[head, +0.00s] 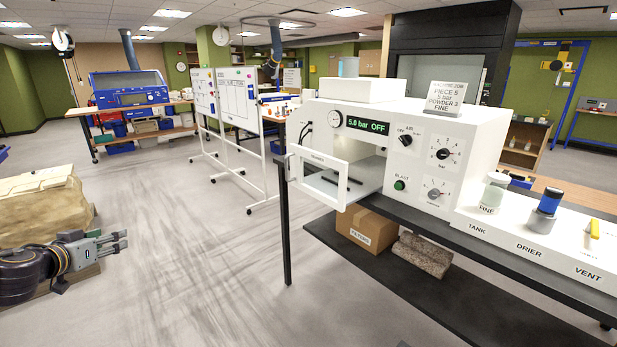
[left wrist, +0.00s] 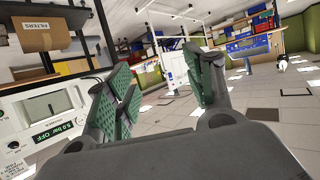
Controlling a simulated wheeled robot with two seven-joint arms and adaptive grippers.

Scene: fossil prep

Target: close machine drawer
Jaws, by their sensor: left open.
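The white machine (head: 440,140) stands on a black bench, its display reading "5.0 bar OFF". Its drawer (head: 318,172), a white framed front with a clear window, stands out from the machine's left side, with an open cavity behind it. The machine also shows at the lower left of the left wrist view (left wrist: 15,107). My left gripper (head: 124,241) is open and empty at the lower left of the head view, well apart from the drawer. Its spread green-padded fingers fill the middle of the left wrist view (left wrist: 168,80).
A cardboard box (head: 366,230) and a rough stone block (head: 422,255) lie on the lower shelf. Wheeled whiteboards (head: 236,105) stand behind. The floor between my left gripper and the bench is clear.

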